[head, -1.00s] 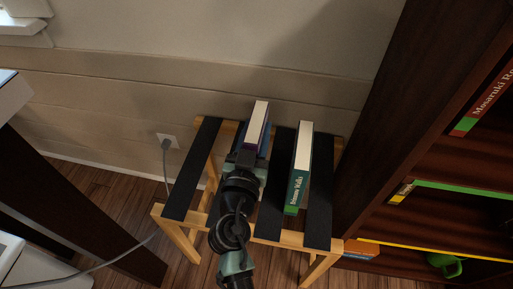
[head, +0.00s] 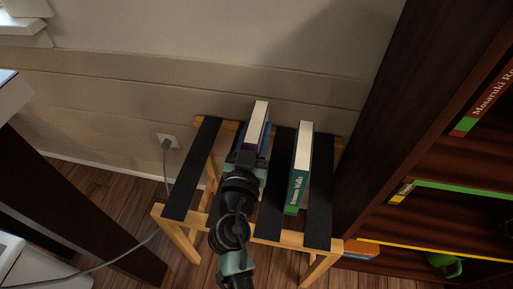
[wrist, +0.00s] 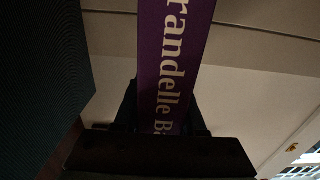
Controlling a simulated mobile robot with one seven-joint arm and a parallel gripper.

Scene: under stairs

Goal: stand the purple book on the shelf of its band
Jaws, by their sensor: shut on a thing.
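The purple book (head: 265,141) stands upright in the left part of the slatted wooden rack, its pale page edges facing up. In the wrist view its purple spine (wrist: 172,65) carries pale lettering and runs between my two fingers. My gripper (head: 247,158) is shut on the near end of this book; the gripper body hides its lower part. The dark bookcase (head: 375,130) stands at the right. One shelf has a green band (head: 465,189) and a lower one a yellow band (head: 440,253). I see no purple band.
A green book (head: 297,188) stands in the rack, right of the purple one. Other books (head: 402,192) and a green mug (head: 444,264) are in the bookcase. A cable (head: 166,165) runs from a wall socket left of the rack. The bookcase side is close to the rack's right.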

